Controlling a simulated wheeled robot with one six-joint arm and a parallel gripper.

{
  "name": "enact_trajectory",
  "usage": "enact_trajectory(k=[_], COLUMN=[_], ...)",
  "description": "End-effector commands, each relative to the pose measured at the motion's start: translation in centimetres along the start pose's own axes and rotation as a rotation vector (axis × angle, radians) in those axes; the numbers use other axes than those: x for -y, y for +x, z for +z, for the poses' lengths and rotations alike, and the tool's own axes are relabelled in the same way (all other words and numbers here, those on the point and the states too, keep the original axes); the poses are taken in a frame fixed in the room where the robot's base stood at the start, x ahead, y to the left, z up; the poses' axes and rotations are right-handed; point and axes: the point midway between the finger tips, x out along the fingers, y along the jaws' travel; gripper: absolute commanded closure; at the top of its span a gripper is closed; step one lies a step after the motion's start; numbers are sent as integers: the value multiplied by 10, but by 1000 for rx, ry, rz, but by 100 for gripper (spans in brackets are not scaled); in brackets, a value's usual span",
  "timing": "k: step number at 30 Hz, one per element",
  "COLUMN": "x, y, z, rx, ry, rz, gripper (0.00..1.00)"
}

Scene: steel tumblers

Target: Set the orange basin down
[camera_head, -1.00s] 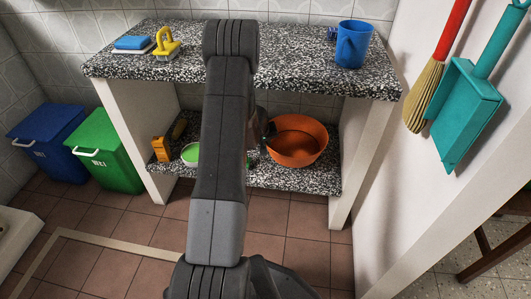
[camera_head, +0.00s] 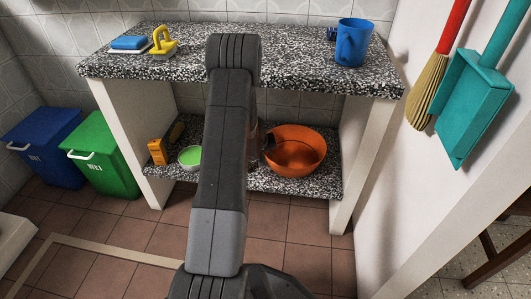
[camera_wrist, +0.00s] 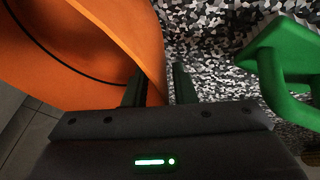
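The orange basin (camera_head: 300,158) sits upright on the speckled lower shelf (camera_head: 310,187), right of my arm. In the wrist view the basin (camera_wrist: 90,50) fills the upper left. My gripper (camera_wrist: 160,88) has its fingers apart, one inside the basin and one outside, with the basin's wall between them. A narrow gap shows between the wall and the outer finger. In the head view my gripper (camera_head: 267,143) is at the basin's left rim, partly hidden by my arm.
A green object with a handle (camera_wrist: 283,65) is near the gripper. A blue mug (camera_head: 353,42), yellow brush (camera_head: 163,42) and blue sponge (camera_head: 129,42) are on the countertop (camera_head: 290,70).

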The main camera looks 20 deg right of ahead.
Motion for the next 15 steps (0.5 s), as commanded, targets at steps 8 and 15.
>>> enact_trajectory(k=[8,15], x=[0,-2], y=[-1,-22], z=[0,-3], rx=[0,-2], ry=[-1,-1], rz=[0,0], gripper=[75,75])
